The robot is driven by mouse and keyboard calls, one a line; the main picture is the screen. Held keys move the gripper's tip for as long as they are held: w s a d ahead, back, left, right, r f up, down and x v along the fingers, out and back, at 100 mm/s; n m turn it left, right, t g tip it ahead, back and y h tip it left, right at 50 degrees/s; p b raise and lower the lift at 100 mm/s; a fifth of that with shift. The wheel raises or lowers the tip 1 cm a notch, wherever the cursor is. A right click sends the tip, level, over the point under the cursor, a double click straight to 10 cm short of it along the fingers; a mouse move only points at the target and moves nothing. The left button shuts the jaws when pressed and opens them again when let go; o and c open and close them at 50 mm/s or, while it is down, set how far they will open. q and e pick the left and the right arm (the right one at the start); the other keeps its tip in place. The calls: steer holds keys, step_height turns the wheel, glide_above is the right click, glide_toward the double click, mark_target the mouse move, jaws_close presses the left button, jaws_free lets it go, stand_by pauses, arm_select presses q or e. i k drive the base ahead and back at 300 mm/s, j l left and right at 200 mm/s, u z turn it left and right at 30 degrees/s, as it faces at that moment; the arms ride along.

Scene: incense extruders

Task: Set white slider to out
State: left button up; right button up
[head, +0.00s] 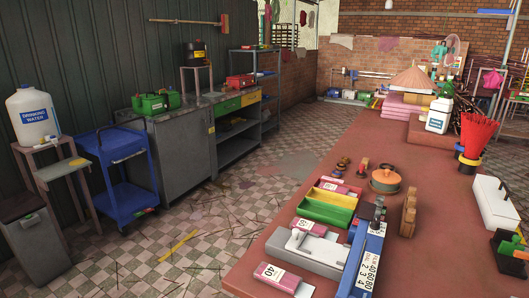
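A low white-grey device (322,249) lies on the near part of the red-brown table, with a small pale raised piece on its left top. A second white block (493,205) with a small dark fitting on its top sits at the table's right. I cannot tell for sure which of these carries the white slider, or what position the slider is in. A blue device (361,262) marked with numbers stands just right of the white-grey one. Neither of my grippers shows in the head view.
The red-brown table (245,262) also holds green and yellow trays (326,208), pink boxes (274,273), an orange round pot (385,178), wooden blocks (408,215) and red sticks (476,133). A blue cart (127,199) stands left.

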mark_target(309, 244)
steer(key=i+l+u, duration=0.1)
steer(key=u, duration=0.25)
steer(key=l+u, duration=0.35)
steer(key=i, duration=0.05)
